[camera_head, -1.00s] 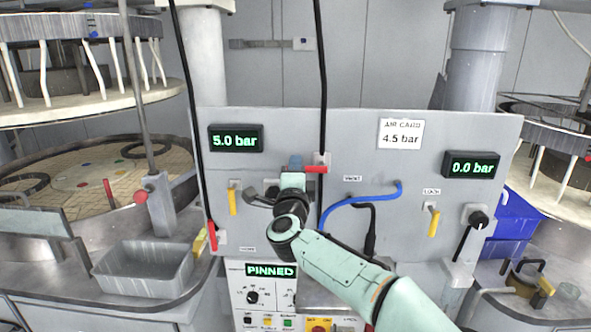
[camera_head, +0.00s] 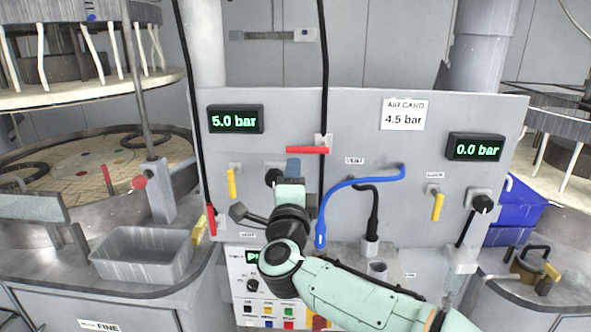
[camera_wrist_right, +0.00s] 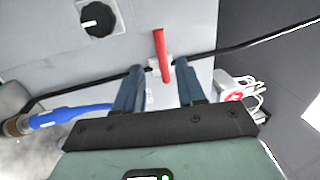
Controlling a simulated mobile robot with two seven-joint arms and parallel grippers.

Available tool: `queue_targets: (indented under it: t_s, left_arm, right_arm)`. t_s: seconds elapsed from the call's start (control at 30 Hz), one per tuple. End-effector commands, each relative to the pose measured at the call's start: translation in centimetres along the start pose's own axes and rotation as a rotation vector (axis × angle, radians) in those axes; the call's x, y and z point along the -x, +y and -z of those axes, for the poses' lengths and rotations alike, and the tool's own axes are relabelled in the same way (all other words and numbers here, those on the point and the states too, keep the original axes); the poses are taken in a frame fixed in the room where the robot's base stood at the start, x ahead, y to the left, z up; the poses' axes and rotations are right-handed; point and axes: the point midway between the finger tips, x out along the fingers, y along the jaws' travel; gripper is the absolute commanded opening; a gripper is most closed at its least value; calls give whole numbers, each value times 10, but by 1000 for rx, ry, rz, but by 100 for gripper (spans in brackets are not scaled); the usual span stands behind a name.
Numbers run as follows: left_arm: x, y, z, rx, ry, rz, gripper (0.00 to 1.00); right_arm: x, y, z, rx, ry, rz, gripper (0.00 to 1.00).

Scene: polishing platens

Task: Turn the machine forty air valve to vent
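A valve with a red lever (camera_head: 307,150) sits on the black vertical hose at the middle of the grey panel (camera_head: 300,110). The lever lies level, across the hose, its longer part to the left. A VENT label (camera_head: 354,161) is to its right. My right gripper (camera_head: 293,168) is just below the lever. In the right wrist view its two fingers (camera_wrist_right: 160,78) are spread, with the red lever (camera_wrist_right: 161,50) showing between and beyond them; I cannot tell whether they touch it. Which valve is machine forty's cannot be read. My left gripper is out of view.
The left display (camera_head: 236,119) reads 5.0 bar, the right display (camera_head: 476,147) 0.0 bar, the air card (camera_head: 403,114) 4.5 bar. A blue hose (camera_head: 362,182) curves right of my gripper. Yellow levers (camera_head: 231,183) and another red lever (camera_head: 212,222) flank it. A grey tray (camera_head: 143,262) stands left.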

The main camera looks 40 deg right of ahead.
Motion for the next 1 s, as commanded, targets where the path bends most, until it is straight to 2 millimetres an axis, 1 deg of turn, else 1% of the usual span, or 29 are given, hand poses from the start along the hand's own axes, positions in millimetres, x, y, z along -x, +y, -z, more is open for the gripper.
queue_targets:
  t_s: [0.03,0.1,0.27,0.83,0.87,0.93,0.97,1.0]
  left_arm:
    - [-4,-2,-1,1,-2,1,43]
    - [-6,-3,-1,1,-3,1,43]
    - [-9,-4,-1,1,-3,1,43]
    - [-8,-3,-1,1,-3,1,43]
    - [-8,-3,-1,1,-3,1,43]
    - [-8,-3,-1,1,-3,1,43]
    - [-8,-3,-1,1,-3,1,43]
    - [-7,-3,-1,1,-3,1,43]
  right_arm:
    - [10,1,0,0,-2,1,39]
    - [19,1,0,-1,-1,0,39]
    - [31,0,0,0,0,0,39]
    - [32,0,0,1,0,0,39]
    - [32,1,-1,4,-2,-2,39]
    - [30,11,-7,27,-15,-12,39]
    - [28,18,-12,45,-26,-20,39]
    - [26,32,-19,79,-45,-33,39]
